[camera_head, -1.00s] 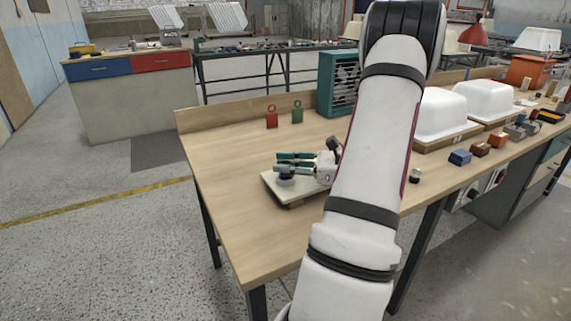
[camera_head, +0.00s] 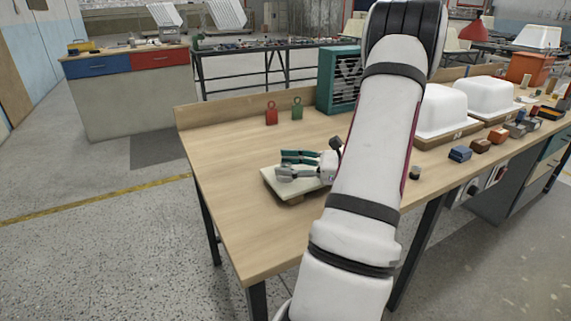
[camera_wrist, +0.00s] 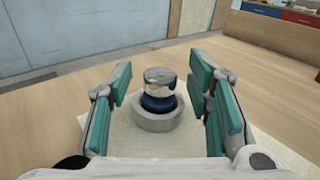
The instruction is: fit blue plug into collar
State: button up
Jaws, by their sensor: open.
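The blue plug (camera_wrist: 157,102) stands upright in the grey collar (camera_wrist: 158,122) in the wrist view; it has a shiny metal top and a dark blue band just above the collar's rim. How deep it sits is hidden. The collar is on a pale board (camera_wrist: 95,132), which also shows on the bench in the head view (camera_head: 274,186). My gripper (camera_wrist: 158,88) is open, with its teal-padded fingers on either side of the plug and apart from it. In the head view my gripper (camera_head: 296,164) is low over the board and hides most of the plug.
A red tag-like block (camera_head: 271,116) and a green one (camera_head: 297,111) stand near the bench's back edge, by a teal vented box (camera_head: 338,80). White tub shells (camera_head: 442,112) and several small blocks line the right side. The bench's left part (camera_head: 222,165) is clear.

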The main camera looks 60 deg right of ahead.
jog(key=v, duration=1.1)
jog(key=shift+s, duration=0.1)
